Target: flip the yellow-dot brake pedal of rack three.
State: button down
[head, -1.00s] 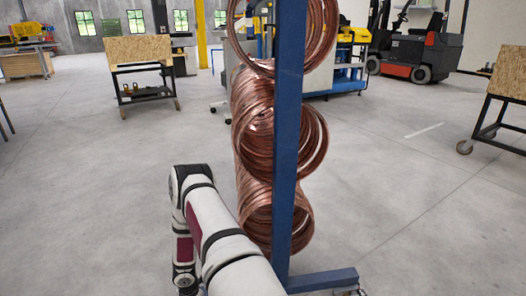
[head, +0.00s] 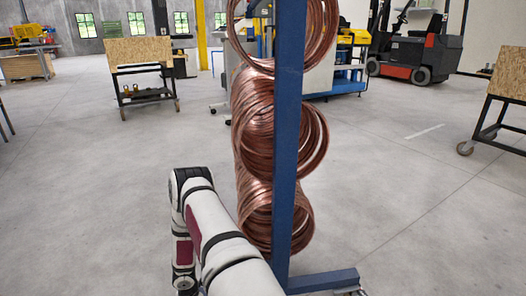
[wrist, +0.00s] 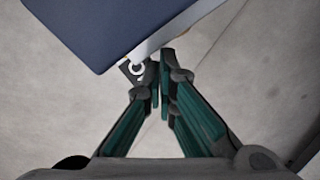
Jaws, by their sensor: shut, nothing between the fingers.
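The blue rack (head: 287,150) stands upright just ahead in the head view, with copper tube coils (head: 262,130) hung on it. In the wrist view, a blue beam of the rack (wrist: 115,30) crosses the upper left, with a light grey metal part (wrist: 165,35) along its edge. A small dark part with a white ring-shaped mark (wrist: 134,71) sticks out below it; it may be the brake pedal, but I see no yellow dot. My gripper (wrist: 158,84) is shut and empty, its fingertips right beside this part. Contact cannot be told. The gripper is hidden in the head view.
The rack's blue foot (head: 322,280) reaches right along the floor. A wheeled cart with a board (head: 140,65) stands at the back left, another cart (head: 500,100) at the right. A forklift (head: 412,50) is behind. The concrete floor between is clear.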

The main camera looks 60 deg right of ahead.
jog(key=shift+f+b, duration=0.3)
jog(key=shift+f, duration=0.2)
jog(key=shift+r, duration=0.1)
notch_tip(320, 180, up, 7)
jog(key=p, duration=0.4)
jog(key=shift+p, duration=0.3)
dwell(0.4)
dwell(0.4)
